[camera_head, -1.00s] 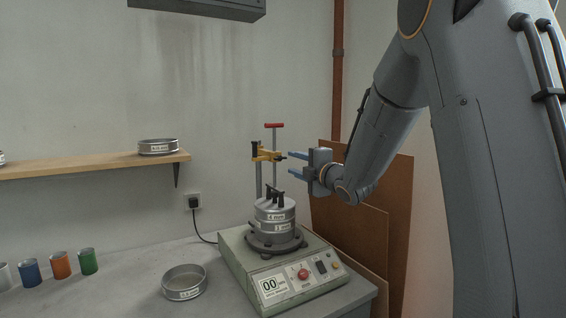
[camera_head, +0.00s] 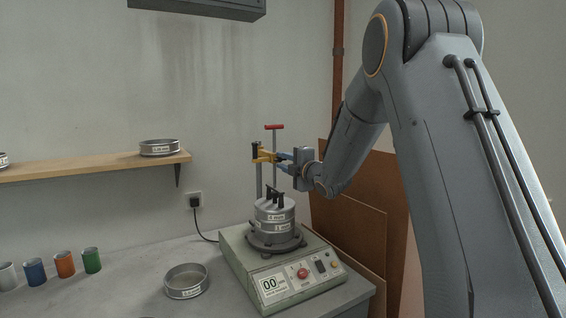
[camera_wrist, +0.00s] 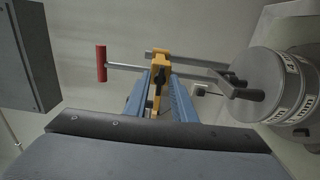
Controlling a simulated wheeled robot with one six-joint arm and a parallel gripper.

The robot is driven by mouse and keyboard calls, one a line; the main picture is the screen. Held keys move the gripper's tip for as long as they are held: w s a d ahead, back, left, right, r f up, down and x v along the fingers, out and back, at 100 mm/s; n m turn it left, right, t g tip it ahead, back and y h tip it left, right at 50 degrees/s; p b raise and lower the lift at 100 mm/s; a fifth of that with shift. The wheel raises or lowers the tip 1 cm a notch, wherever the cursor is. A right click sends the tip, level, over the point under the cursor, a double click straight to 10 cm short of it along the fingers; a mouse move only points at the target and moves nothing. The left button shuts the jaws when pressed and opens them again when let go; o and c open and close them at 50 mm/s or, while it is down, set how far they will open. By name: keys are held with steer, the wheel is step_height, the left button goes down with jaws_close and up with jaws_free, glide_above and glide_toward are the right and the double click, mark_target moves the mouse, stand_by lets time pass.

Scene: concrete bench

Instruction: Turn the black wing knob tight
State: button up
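The black wing knob (camera_wrist: 159,84) shows in the wrist view on the near side of a yellow clamp (camera_wrist: 160,68). The yellow clamp also shows in the head view (camera_head: 264,156), on the upright rods above the sieve stack (camera_head: 275,220). My gripper (camera_wrist: 161,84) has two blue fingers, which show apart with the knob in the gap between them. I see no clear contact on the knob. In the head view my gripper (camera_head: 283,162) reaches the clamp from the right, and its fingers partly hide the knob area.
A red T-handle (camera_head: 274,127) stands above the clamp. The stack sits on a shaker base (camera_head: 285,285) with a control panel. A loose sieve (camera_head: 186,281) lies on the bench to the left, past it several coloured cups (camera_head: 65,265). Brown boards (camera_head: 365,215) lean at the right.

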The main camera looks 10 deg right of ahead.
jaws_close()
steer(key=shift+m, duration=0.3)
steer(key=m, duration=1.7)
steer(key=shift+f, duration=0.1)
steer(key=shift+m+p, duration=0.3)
